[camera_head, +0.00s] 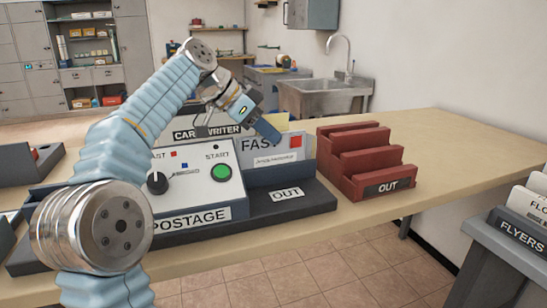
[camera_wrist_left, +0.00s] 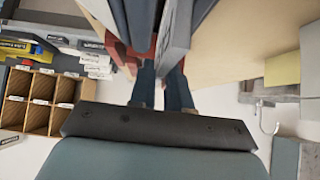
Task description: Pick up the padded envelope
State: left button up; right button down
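A grey padded envelope marked FAST (camera_head: 262,148), with a red square and an address label, stands upright in the dark OUT tray (camera_head: 310,196) of the postage machine. My left gripper (camera_head: 266,130) is at the envelope's top edge, tilted down, with one dark blue finger in front of it. In the left wrist view, the two fingers (camera_wrist_left: 160,86) are a little apart, and a grey slab that looks like the envelope (camera_wrist_left: 177,40) reaches down to their tips. Whether they press on it cannot be told. My right gripper is not in view.
The postage machine (camera_head: 190,190), with a knob and green START button, is left of the envelope. A red stepped OUT rack (camera_head: 365,160) stands close on its right. The wooden counter (camera_head: 450,140) is clear further right. A FLYERS holder (camera_head: 522,232) is at the right edge.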

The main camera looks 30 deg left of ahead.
pick_arm(q)
grip_shut()
jog(key=shift+r, duration=0.15)
